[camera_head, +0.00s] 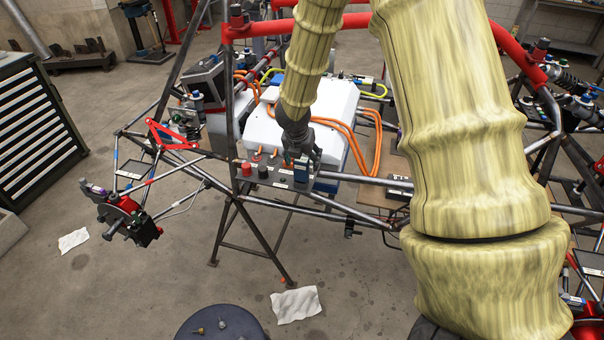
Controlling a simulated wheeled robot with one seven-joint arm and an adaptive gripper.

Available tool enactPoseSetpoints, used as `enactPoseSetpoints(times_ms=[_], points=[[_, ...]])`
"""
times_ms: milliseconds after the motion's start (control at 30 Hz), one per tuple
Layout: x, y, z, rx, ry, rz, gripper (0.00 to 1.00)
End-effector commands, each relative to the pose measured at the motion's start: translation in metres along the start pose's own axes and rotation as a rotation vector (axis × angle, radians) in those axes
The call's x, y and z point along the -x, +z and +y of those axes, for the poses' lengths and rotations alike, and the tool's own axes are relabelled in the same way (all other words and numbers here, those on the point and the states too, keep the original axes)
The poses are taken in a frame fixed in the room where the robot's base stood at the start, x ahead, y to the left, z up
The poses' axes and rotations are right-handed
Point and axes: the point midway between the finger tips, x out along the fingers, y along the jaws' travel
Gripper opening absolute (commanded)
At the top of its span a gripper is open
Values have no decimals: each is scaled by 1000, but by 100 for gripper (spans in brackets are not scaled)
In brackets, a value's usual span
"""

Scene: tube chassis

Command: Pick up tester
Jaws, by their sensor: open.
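My gripper (302,154) hangs pointing down at the front edge of the tube chassis, in front of the white box. Its dark fingers are open. A small dark blue device with a pale label, which looks like the tester (301,169), stands right at the fingertips, partly between or behind them. Whether the fingers touch it cannot be told. The gripper hides its upper part. It appears to be on or beside a grey panel (275,176) with red and black knobs.
The white box (340,105) with orange cables (377,140) lies behind the gripper. Red and grey chassis tubes (340,22) surround the area. A dark round stool (222,325) with small parts stands in front. A cabinet (38,130) is at left; the floor between is mostly clear.

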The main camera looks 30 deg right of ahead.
Motion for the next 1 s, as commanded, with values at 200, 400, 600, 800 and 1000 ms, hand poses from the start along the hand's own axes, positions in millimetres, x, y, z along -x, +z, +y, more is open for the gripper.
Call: enactPoseSetpoints(times_ms=[200, 400, 600, 800, 1000], points=[[-8, 0, 1, 1, 0, 0, 66], [-26, -4, 2, 0, 0, 2, 66], [-47, -6, 4, -1, 0, 1, 66], [-57, -6, 4, -1, 0, 1, 66], [-57, -6, 4, -1, 1, 0, 66]])
